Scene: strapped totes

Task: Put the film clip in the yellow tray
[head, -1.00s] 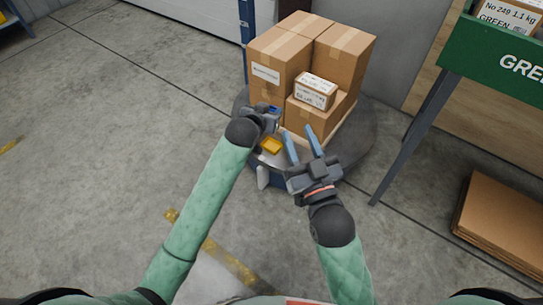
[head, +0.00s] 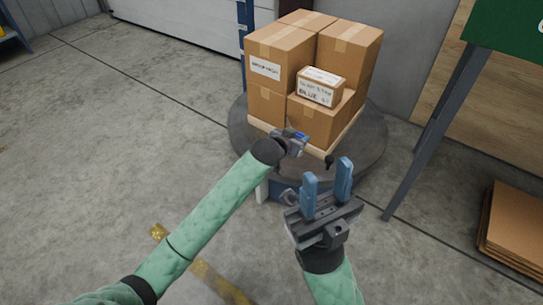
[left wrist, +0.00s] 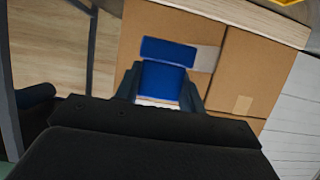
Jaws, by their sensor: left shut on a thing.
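My left gripper (head: 296,143) is shut on a blue clip-like piece, which I take for the film clip (left wrist: 162,80). The gripper is at the front of the stacked boxes. In the left wrist view a second blue part (left wrist: 168,50) with a grey strip lies just beyond it, against the cardboard; I cannot tell whether they are joined. A yellow edge (left wrist: 291,2), likely the yellow tray, shows at the top right of the left wrist view; the tray is not visible in the head view. My right gripper (head: 328,180) is open and empty, nearer the camera.
Cardboard boxes (head: 282,58) stand on a wooden pallet on a round dark turntable (head: 365,150). A small labelled carton (head: 321,88) sits on a front box. A grey stand leg (head: 432,135) and flat cardboard (head: 515,225) are at the right.

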